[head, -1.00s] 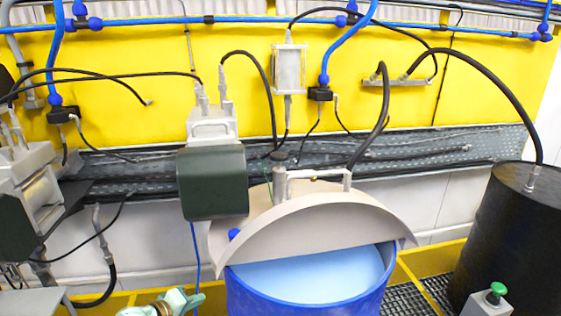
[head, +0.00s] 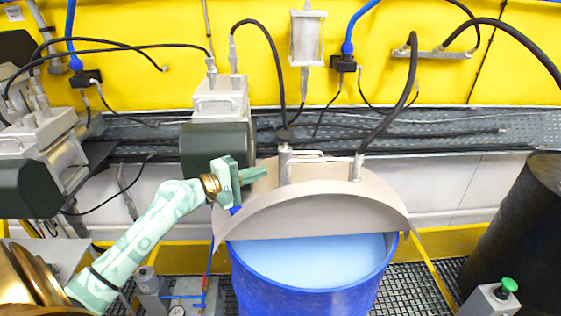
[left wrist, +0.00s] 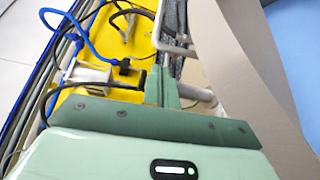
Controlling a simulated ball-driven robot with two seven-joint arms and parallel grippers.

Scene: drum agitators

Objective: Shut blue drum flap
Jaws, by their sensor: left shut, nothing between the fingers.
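The blue drum (head: 310,285) stands at the bottom middle of the head view, with light blue contents (head: 305,260) showing in its open front half. The beige flap (head: 320,222) is raised and tilted over the drum's rear; it also shows at the right of the left wrist view (left wrist: 265,85). A handle (head: 318,157) runs along the flap's top. My left gripper (head: 252,175) is shut and empty at the upper left of the flap, beside the handle's left post. I cannot tell whether it touches. Its fingers show in the left wrist view (left wrist: 160,85). My right gripper is out of view.
A dark green motor box (head: 215,147) stands just behind my left gripper. A black drum (head: 520,235) and a grey box with a green button (head: 500,293) are at the right. Black hoses hang behind the flap.

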